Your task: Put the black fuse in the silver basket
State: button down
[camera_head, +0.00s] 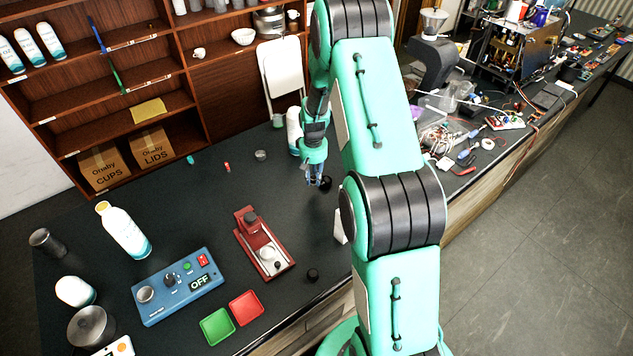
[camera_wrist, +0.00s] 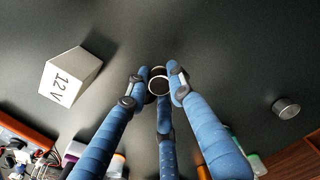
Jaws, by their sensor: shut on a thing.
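My gripper (camera_wrist: 158,80) points down over the dark table, with its blue fingers closed around a small dark round piece with a pale rim. This piece, which looks like the black fuse (camera_wrist: 158,86), is partly hidden by the fingers. In the head view my gripper (camera_head: 319,181) is low near the middle of the table, with the black piece (camera_head: 326,184) at its tips. A small round silver cup, likely the silver basket (camera_head: 260,155), stands apart on the table to the left and farther back. It also shows at the right of the wrist view (camera_wrist: 287,107).
A white block marked 12V (camera_wrist: 68,77) stands near my gripper. A red holder (camera_head: 263,243), a blue control box (camera_head: 176,286), green (camera_head: 217,326) and red (camera_head: 246,307) trays and a black knob (camera_head: 312,275) lie in front. A white bottle (camera_head: 293,130) stands behind. Table between gripper and silver cup looks clear.

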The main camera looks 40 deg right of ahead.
jog(key=w+a+r+p, duration=0.1)
jog(key=w+a+r, duration=0.1)
jog(key=w, duration=0.8)
jog(key=w+a+r+p, duration=0.2)
jog(key=w+a, duration=0.1)
jog(key=w, duration=0.7)
jog(key=w+a+r+p, duration=0.1)
jog(key=w+a+r, duration=0.1)
jog(key=w, duration=0.8)
jog(key=shift+w+a+r+n, duration=0.2)
jog(key=shift+w+n, duration=0.1)
jog(key=shift+n, duration=0.1)
jog(key=shift+f, duration=0.15)
jog(key=shift+f, duration=4.05)
jog(key=c, duration=1.4)
grip_release()
jog(key=shift+c, duration=0.2)
